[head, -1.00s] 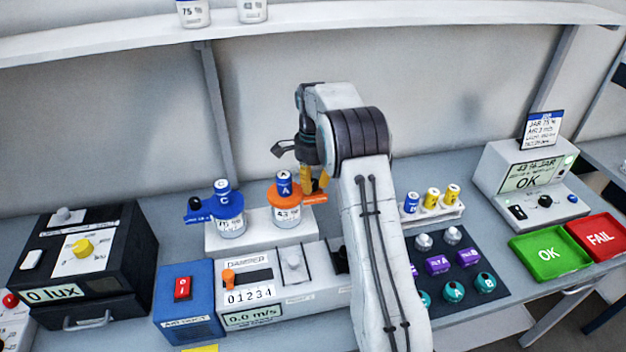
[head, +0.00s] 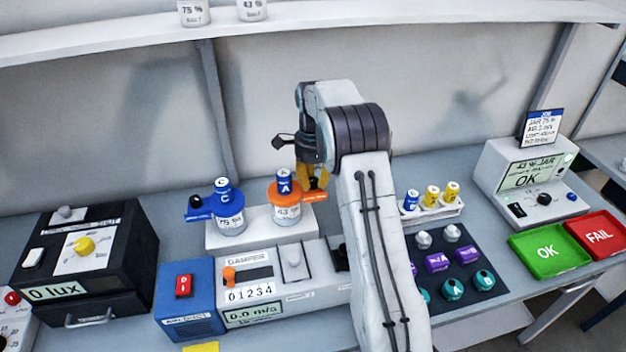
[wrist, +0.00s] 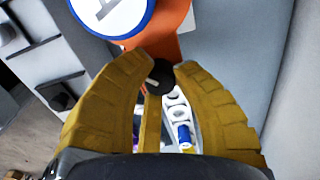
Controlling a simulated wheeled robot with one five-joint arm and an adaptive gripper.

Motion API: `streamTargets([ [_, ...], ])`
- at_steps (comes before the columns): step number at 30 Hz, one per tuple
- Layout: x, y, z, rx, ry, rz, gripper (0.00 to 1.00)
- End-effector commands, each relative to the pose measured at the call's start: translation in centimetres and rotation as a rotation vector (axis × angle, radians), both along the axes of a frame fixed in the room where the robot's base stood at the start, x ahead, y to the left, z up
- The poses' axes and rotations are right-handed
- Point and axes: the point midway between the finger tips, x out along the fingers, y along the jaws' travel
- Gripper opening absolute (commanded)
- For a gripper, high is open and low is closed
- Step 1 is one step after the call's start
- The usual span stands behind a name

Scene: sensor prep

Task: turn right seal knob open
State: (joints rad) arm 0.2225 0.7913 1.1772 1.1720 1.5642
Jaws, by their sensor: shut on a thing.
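The right jar (head: 288,211), marked 43, has an orange lid with a blue-topped sensor marked A. An orange arm (head: 315,196) sticks out from the lid to the right. In the wrist view, the orange arm (wrist: 172,45) ends at a black seal knob (wrist: 161,74) with a pale pointer mark. My gripper (head: 313,183) is over the end of this arm, pointing down. In the wrist view, my yellow fingers (wrist: 160,72) close on the knob from both sides.
The left jar (head: 231,222), with a blue lid and its own black knob (head: 195,202), stands on the same white stand (head: 262,236). The damper box (head: 290,290) is in front. A rack of small vials (head: 434,209) stands to the right, behind my arm.

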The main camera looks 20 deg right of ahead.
Motion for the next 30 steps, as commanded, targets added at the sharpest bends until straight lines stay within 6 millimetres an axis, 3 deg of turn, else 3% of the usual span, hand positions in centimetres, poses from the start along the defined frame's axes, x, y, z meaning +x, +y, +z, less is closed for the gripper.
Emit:
streamTargets([
  [3, -0.3, 0.0, -0.4, 0.003, 0.012, -0.001, 0.00],
  [4, -0.3, 0.0, -0.4, 0.003, 0.012, -0.001, 0.27],
  [12, -0.1, 0.0, -0.2, 0.001, 0.006, 0.000, 0.51],
  [23, 0.0, 0.0, 0.3, 0.000, 0.000, 0.001, 0.53],
  [30, 0.0, 0.0, 3.4, -0.001, -0.003, 0.001, 0.53],
])
